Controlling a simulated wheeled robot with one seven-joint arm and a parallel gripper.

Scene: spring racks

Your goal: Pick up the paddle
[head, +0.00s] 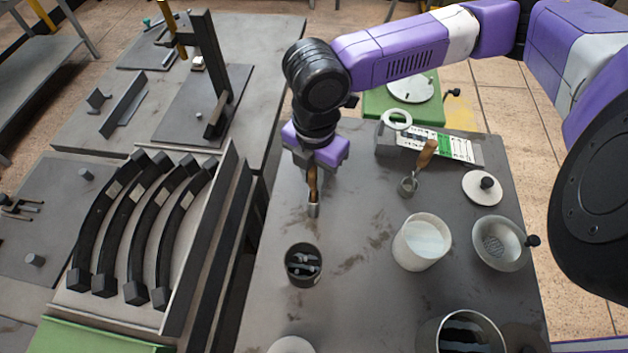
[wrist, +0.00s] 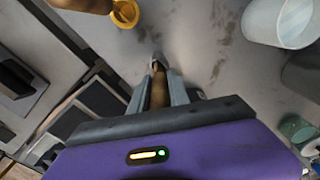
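The paddle, with a brown wooden handle and a grey metal end (head: 313,209), is below my gripper (head: 313,172) in the head view. My gripper points down, with its fingers on either side of the wooden handle. In the wrist view, the handle (wrist: 159,90) fills the gap between the fingers of my gripper (wrist: 159,80), which look shut on it. The metal end (wrist: 158,60) shows beyond the fingertips. I cannot tell whether the metal end touches the table. The upper handle is hidden by my gripper.
A dark cup (head: 303,265) with metal pieces stands in front of the gripper. A white container (head: 421,243), a strainer bowl (head: 499,243) and another wooden-handled tool (head: 426,154) are to the right. A rack with curved black springs (head: 150,225) is left.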

